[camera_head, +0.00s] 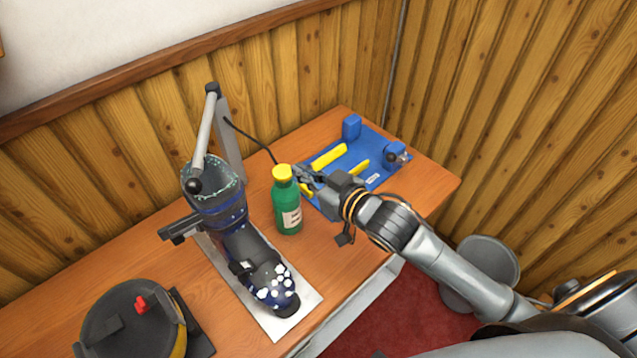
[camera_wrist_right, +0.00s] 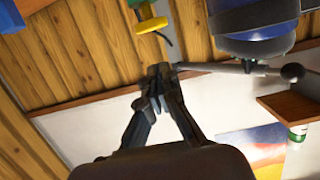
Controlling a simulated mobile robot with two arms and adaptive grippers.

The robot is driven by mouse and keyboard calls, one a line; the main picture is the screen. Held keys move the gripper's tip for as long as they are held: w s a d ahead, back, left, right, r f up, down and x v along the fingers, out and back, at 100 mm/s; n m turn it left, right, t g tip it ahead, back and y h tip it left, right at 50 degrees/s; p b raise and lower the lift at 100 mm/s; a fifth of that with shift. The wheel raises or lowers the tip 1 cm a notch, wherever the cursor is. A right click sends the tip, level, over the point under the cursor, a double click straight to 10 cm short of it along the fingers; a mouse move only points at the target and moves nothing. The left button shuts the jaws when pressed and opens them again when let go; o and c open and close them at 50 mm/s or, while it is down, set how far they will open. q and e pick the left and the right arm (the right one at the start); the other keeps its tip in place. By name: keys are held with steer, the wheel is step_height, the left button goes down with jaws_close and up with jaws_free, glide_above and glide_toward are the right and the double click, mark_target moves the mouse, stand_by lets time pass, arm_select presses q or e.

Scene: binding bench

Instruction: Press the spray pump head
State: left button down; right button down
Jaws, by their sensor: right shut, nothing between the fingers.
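The green spray bottle (camera_head: 288,208) stands upright on the wooden bench, with a white label on its front. Its yellow pump head (camera_head: 282,173) is on top. My right gripper (camera_head: 299,173) is shut and empty, with its fingertips just right of the pump head in the head view. Touching cannot be told there. The right wrist view is upside down. In it, the yellow pump head (camera_wrist_right: 151,24) shows at the top edge, apart from the shut fingertips (camera_wrist_right: 160,82). My left gripper is not in view.
A boot (camera_head: 248,250) in a clamp stand with a lever (camera_head: 202,135) is left of the bottle. A blue tray (camera_head: 372,145) with yellow-handled tools lies behind my right gripper. A round dark container (camera_head: 130,315) sits front left.

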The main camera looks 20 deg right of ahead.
steer(key=b+v, duration=0.1)
steer(key=v, duration=0.3)
steer(key=shift+s+d, duration=0.15)
steer(key=shift+s, duration=0.05)
stand_by(0.6)
